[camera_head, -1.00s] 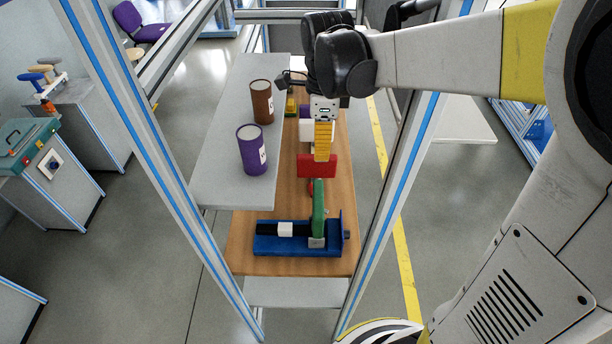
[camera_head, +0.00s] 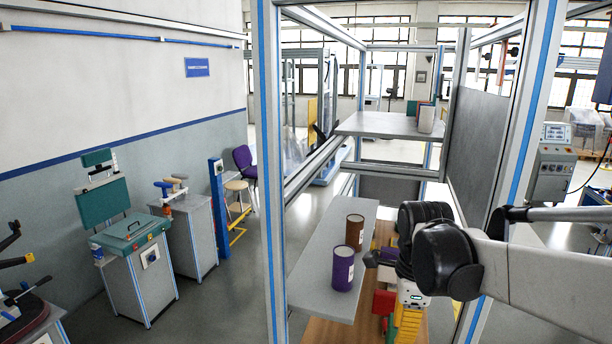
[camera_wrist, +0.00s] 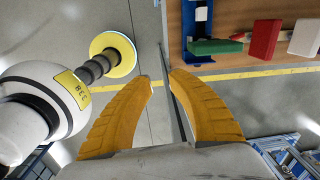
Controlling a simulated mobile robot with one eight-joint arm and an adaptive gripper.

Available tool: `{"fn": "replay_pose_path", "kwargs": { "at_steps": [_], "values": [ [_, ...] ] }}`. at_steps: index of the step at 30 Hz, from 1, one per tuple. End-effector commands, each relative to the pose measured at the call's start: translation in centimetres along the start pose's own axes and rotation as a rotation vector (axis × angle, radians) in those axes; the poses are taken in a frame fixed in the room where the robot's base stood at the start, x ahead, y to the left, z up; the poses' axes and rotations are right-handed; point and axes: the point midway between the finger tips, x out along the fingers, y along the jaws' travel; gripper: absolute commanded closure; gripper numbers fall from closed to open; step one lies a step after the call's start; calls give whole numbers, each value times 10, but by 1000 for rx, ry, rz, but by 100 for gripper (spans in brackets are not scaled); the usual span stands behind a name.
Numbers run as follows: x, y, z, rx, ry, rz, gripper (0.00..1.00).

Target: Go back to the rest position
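My gripper (camera_head: 408,322) shows at the lower right of the head view, its yellow fingers pointing down above the wooden bench. In the wrist view my gripper (camera_wrist: 164,80) is open, with a clear gap between the two curved yellow fingers. Nothing is held between them; grey floor and a metal post (camera_wrist: 178,95) show there. My arm reaches in from the right of the head view, past the front of the metal frame.
A purple can (camera_head: 343,268) and a brown can (camera_head: 354,232) stand on a grey shelf (camera_head: 312,285). In the wrist view, a green block (camera_wrist: 215,47), red block (camera_wrist: 263,38) and white block (camera_wrist: 305,38) are near the wooden bench edge (camera_wrist: 240,65). Frame posts (camera_head: 268,170) stand close by.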

Motion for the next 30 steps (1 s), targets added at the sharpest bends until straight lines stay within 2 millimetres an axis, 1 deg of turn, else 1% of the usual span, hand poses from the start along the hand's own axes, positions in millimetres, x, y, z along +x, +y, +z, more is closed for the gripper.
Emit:
{"fn": "replay_pose_path", "kwargs": {
  "at_steps": [1,8,11,14,17,18,21,24,27,30],
  "values": [
    [13,5,-1,-48,-3,-17,79],
    [39,24,-5,-315,-6,-107,79],
    [55,36,-8,-458,3,-154,79],
    [78,50,-11,-637,23,-216,79],
    [112,69,-15,-874,69,-297,79],
    [127,78,-17,-982,97,-332,79],
    [164,96,-21,-1241,182,-411,79],
    [193,110,-24,-1453,275,-469,79],
    [212,118,-26,-1603,353,-503,79],
    [221,123,-27,-1690,403,-520,79]
  ]
}}
